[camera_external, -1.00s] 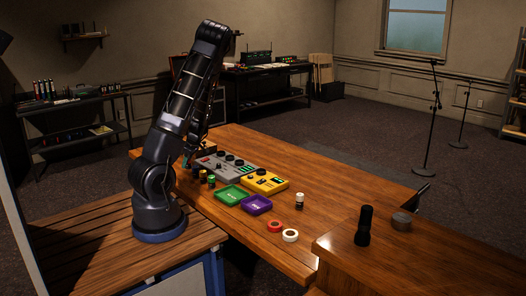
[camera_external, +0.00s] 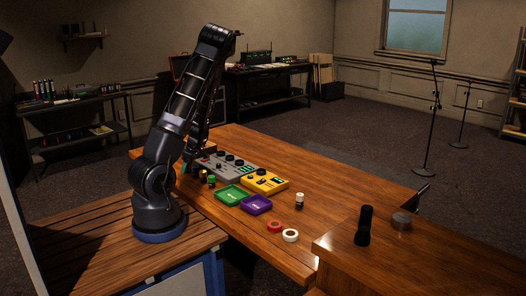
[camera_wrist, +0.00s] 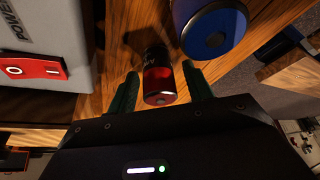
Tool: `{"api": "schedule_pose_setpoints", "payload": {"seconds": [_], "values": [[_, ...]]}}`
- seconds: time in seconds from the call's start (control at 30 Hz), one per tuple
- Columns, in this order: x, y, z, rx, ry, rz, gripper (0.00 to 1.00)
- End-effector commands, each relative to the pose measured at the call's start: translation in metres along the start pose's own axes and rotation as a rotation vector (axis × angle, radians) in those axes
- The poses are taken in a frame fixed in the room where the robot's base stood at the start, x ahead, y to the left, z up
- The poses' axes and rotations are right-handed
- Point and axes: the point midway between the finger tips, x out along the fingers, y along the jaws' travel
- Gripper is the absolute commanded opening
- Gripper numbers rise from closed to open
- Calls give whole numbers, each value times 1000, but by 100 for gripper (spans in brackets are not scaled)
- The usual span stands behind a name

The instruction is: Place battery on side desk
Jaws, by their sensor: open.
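A red battery (camera_wrist: 158,80) with a dark upper part stands out between my gripper's two green fingers in the wrist view. My gripper (camera_wrist: 161,72) is open, with one finger on each side of the battery; whether either touches it I cannot tell. A larger blue cylinder (camera_wrist: 212,32) is close beside it, past the right finger. In the external view my gripper is mostly hidden behind my arm, near small batteries (camera_external: 211,181) at the desk's left end. A wooden desk top (camera_external: 440,258) at the front right may be the side desk.
A grey box with a red power switch (camera_wrist: 32,70) is close to the left finger. A dark upright object (camera_external: 364,226) stands at right.

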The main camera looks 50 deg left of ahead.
Motion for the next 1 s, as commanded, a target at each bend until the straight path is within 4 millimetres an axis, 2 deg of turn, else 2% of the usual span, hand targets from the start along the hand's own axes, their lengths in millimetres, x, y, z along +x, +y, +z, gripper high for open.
{"api": "schedule_pose_setpoints", "payload": {"seconds": [0.17,0.8,1.0], "values": [[-11,1,-1,1,0,4,51],[-95,0,0,2,-2,2,51],[-114,0,0,1,-1,2,51]]}}
